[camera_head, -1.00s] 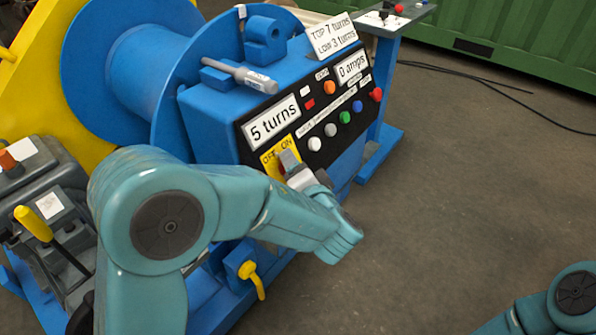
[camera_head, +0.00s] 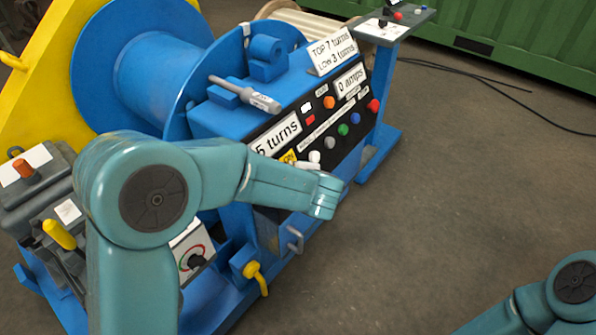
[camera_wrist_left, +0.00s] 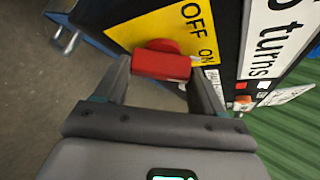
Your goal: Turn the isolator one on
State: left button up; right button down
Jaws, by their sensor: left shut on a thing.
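The isolator is a red handle (camera_wrist_left: 160,66) on a yellow plate (camera_wrist_left: 150,28) marked OFF and ON, at the left end of the black control panel. In the left wrist view the handle lies between the fingers of my left gripper (camera_wrist_left: 163,72), which is shut on it. The ON mark is just beyond the handle's right end. In the head view only a corner of the yellow plate (camera_head: 288,157) shows, and my left wrist hides the handle. My right gripper is out of view.
The black panel (camera_head: 318,115) carries a "5 turns" display (camera_head: 277,134), a "0 amps" display (camera_head: 351,80) and several coloured buttons. A yellow lever (camera_head: 257,277) is below. A blue pedestal (camera_head: 385,110) stands behind right.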

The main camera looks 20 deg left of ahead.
pick_arm(q)
jog(key=shift+a+r+m+g+p, duration=0.1)
jog(key=shift+m+g+p, duration=0.4)
jog(key=shift+p, duration=0.5)
jog(key=o, duration=1)
jog(key=shift+o, duration=0.2)
jog(key=p+v, duration=0.2)
jog(key=v, duration=1.4)
jog(key=shift+p, duration=0.3)
jog(key=shift+s, duration=0.1)
